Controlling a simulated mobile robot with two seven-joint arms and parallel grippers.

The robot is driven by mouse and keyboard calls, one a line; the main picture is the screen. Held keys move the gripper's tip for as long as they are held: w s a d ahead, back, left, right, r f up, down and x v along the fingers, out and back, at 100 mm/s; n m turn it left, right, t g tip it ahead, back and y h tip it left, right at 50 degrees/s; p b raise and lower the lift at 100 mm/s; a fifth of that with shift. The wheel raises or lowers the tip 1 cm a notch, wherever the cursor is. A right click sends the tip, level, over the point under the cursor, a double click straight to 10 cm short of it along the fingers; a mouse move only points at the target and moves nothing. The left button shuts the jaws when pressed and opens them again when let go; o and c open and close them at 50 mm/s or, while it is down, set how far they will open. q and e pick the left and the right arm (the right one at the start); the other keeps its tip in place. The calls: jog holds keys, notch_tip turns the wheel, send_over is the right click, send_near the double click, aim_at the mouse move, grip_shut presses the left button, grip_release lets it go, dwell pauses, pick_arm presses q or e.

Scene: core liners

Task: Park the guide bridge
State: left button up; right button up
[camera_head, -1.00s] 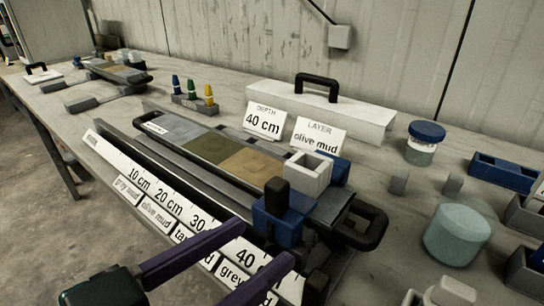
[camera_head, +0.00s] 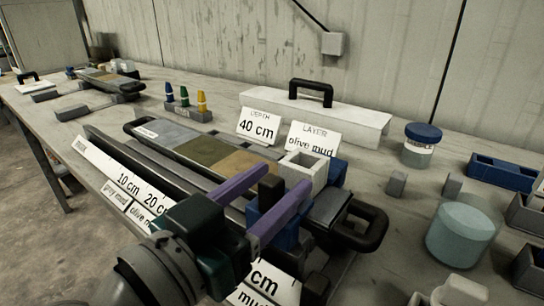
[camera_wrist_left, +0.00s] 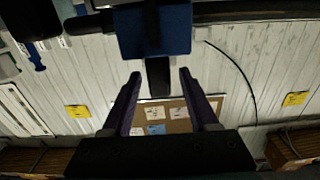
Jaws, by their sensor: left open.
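The guide bridge is a blue carriage (camera_head: 283,226) with an upright black knob (camera_head: 271,190) and a white square sleeve (camera_head: 303,173). It sits across the near right end of the core liner tray (camera_head: 130,124). My left gripper (camera_head: 284,178) is open. Its purple fingers reach in on both sides of the knob. In the left wrist view, the blue block (camera_wrist_left: 158,28) is ahead and its knob (camera_wrist_left: 158,77) lies between the fingertips (camera_wrist_left: 160,74), with gaps on both sides. My forearm and fingers hide part of the carriage and the scale. My right gripper is not in view.
Cards reading "40 cm" (camera_head: 259,126) and "olive mud" (camera_head: 312,138) stand behind the tray, before a white cover with a black handle (camera_head: 311,92). A lidded jar (camera_head: 421,145), a teal cylinder (camera_head: 462,235) and blue and grey holders (camera_head: 502,172) stand right.

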pick_arm(q)
grip_shut()
dwell(0.5)
dwell(1.0)
